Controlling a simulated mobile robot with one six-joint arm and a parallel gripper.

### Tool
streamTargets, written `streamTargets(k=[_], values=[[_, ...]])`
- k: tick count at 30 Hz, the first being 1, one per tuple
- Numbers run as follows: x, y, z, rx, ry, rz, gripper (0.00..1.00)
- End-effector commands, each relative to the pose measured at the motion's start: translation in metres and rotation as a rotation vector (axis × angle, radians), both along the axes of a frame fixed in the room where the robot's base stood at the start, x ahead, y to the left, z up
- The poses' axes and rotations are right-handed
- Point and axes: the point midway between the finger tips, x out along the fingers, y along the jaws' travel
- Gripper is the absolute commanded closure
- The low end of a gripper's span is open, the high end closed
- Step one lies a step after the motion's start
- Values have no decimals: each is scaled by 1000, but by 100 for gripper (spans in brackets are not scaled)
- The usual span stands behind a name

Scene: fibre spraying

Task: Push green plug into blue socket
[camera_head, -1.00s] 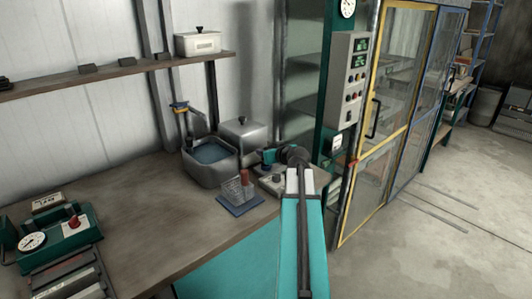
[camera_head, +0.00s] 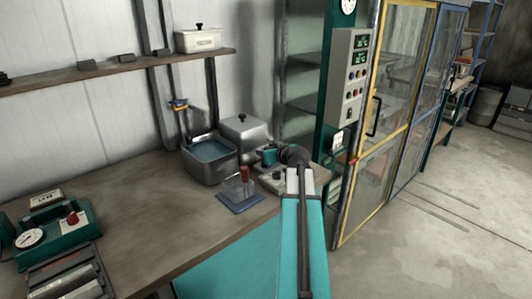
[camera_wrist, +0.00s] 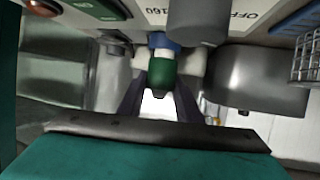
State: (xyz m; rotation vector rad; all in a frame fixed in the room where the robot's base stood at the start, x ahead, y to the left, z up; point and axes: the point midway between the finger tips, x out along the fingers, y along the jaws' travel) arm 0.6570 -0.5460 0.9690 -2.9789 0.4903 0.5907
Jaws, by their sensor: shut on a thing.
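The green plug (camera_wrist: 162,74) is in the middle of the wrist view, between the two dark fingers of my gripper (camera_wrist: 160,98), which is shut on it. The blue socket (camera_wrist: 164,40) is directly beyond the plug and in line with it. A pale band shows between green and blue; I cannot tell whether the plug has entered the socket. In the head view my gripper (camera_head: 268,156) is over the bench's right end, and the plug and socket are too small to make out.
A pale device panel with "OFF" lettering (camera_wrist: 245,17) and a grey cylinder (camera_wrist: 198,22) are close to the socket. A metal vessel (camera_wrist: 255,82) and wire basket (camera_wrist: 306,58) are at right. In the head view, a water basin (camera_head: 210,160) and lidded metal box (camera_head: 243,138) stand nearby.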

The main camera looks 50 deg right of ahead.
Motion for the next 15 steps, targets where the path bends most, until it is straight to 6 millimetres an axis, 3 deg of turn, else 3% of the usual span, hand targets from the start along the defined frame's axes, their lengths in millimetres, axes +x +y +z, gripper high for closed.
streamTargets(k=[15], values=[[0, 0, -7, 0, 0, 0, 92]])
